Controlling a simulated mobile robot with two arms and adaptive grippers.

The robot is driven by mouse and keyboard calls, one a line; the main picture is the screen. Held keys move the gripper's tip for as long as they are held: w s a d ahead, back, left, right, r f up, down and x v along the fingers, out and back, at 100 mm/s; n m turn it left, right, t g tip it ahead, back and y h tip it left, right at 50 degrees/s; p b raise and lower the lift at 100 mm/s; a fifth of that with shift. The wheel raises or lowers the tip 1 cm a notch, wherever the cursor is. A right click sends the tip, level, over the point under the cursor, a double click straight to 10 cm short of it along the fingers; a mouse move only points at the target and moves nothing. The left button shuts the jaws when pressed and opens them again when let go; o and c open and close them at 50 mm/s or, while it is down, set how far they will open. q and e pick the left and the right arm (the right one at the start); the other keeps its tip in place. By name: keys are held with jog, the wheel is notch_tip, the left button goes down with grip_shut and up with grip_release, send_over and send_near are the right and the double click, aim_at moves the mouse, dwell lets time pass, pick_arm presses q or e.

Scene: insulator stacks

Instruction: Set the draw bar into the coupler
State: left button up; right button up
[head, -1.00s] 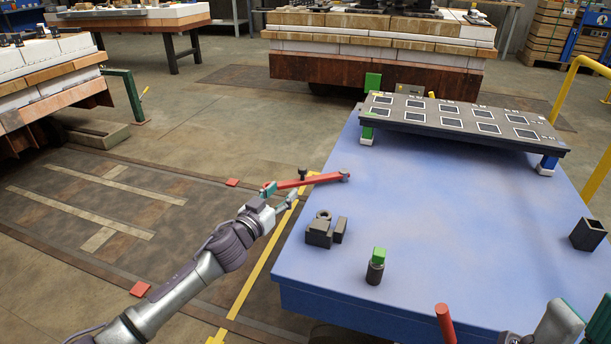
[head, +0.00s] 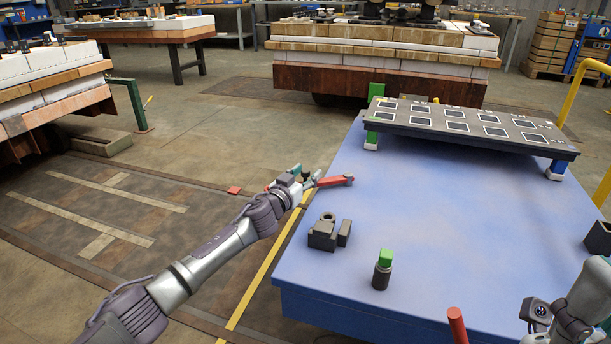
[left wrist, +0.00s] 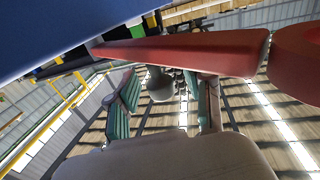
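The red draw bar (head: 338,181) lies near the far left edge of the blue table, its left part reaching past that edge. My left gripper (head: 305,176) is at the bar's left part and hides some of it. I cannot tell whether a finger touches the bar. A dark block with a ring (head: 323,236) on the table may be the coupler. My right arm shows at bottom right; its fingertips are not visible.
The blue table (head: 450,230) has free room in its middle. A dark panel (head: 470,127) on legs stands at the back. A green-topped dark cylinder (head: 383,270), a red cylinder (head: 457,326) and a dark open box (head: 598,238) stand nearer. A brick-topped cart (head: 380,65) is behind.

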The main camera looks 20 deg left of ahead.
pick_arm(q)
grip_shut()
jog(key=y, duration=0.1)
jog(key=s+d+n+y, duration=0.1)
jog(key=shift+s+d+n+y, duration=0.1)
jog(key=shift+s+n+y, duration=0.15)
jog(key=shift+n+y, duration=0.05)
grip_release()
jog(key=s, duration=0.8)
jog(key=s+a, duration=0.1)
jog(key=s, duration=0.3)
